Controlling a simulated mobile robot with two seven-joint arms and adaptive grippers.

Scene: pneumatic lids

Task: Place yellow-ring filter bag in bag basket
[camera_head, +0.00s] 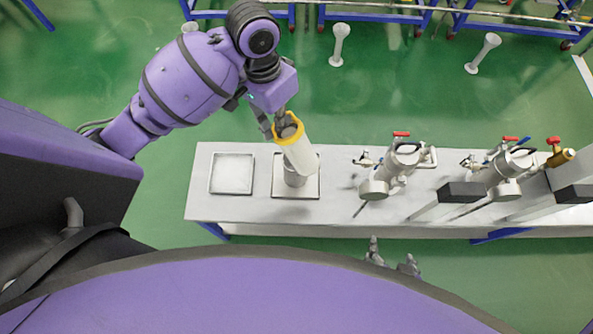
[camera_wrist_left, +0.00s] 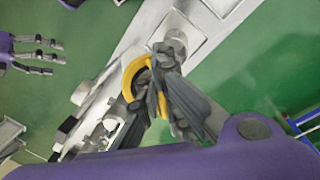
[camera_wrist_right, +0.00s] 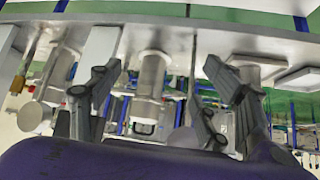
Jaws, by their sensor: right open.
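The yellow-ring filter bag (camera_head: 301,156) is a pale tapered tube with a yellow ring at its upper end. My left gripper (camera_head: 282,127) is shut on it at the ring and holds it tilted. In the left wrist view the yellow ring (camera_wrist_left: 132,74) shows between the dark fingers. A short grey metal cylinder (camera_head: 293,177), perhaps the bag basket, stands below the bag on a square plate. The bag partly hides it, and I cannot tell whether they touch. My right gripper (camera_head: 391,262) is open and empty in front of the bench; its spread fingers (camera_wrist_right: 150,105) show in the right wrist view.
The grey bench (camera_head: 240,209) carries an empty square tray (camera_head: 232,174) at left. Pale stands (camera_head: 340,45) are on the green floor behind.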

